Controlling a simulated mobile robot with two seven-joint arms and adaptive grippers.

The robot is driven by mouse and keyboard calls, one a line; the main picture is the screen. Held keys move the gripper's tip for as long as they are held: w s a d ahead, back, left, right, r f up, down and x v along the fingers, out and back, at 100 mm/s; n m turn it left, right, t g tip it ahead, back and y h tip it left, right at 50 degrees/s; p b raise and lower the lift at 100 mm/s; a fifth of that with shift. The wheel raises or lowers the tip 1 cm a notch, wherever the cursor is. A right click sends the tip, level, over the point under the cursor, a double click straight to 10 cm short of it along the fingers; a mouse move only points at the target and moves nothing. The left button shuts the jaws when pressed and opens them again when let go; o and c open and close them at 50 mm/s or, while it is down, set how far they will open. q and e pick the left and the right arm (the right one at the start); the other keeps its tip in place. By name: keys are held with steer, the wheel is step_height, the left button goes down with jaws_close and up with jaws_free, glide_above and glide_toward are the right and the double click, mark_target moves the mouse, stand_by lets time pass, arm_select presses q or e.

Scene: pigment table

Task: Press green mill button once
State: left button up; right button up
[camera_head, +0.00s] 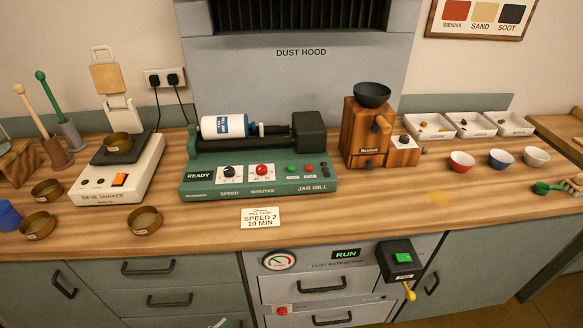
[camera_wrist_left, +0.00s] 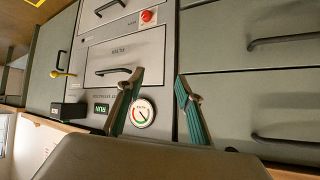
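The jar mill (camera_head: 255,183) is a green machine on the wooden counter, with a white and blue jar lying on its rollers. Its front panel has a READY display, a speed knob, a red minutes knob, a small green button (camera_head: 291,168) and a small red button beside it. Nothing touches the green button. My left gripper (camera_wrist_left: 160,76) is open and empty in the left wrist view, in front of the cabinet fronts below the counter. Only a small tip of it seems to show at the bottom edge of the head view. The mill is not in the wrist view. My right gripper is not in view.
A sieve shaker (camera_head: 118,178) stands left of the mill, with brass sieves around it. A wooden grinder (camera_head: 362,135) stands to the right. A card (camera_head: 260,217) lies before the mill. Below the counter are a gauge (camera_head: 278,260) and a switch box (camera_head: 399,259) with a yellow lever.

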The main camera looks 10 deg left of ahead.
arm_select(q)
jaws_close()
stand_by(1.0)
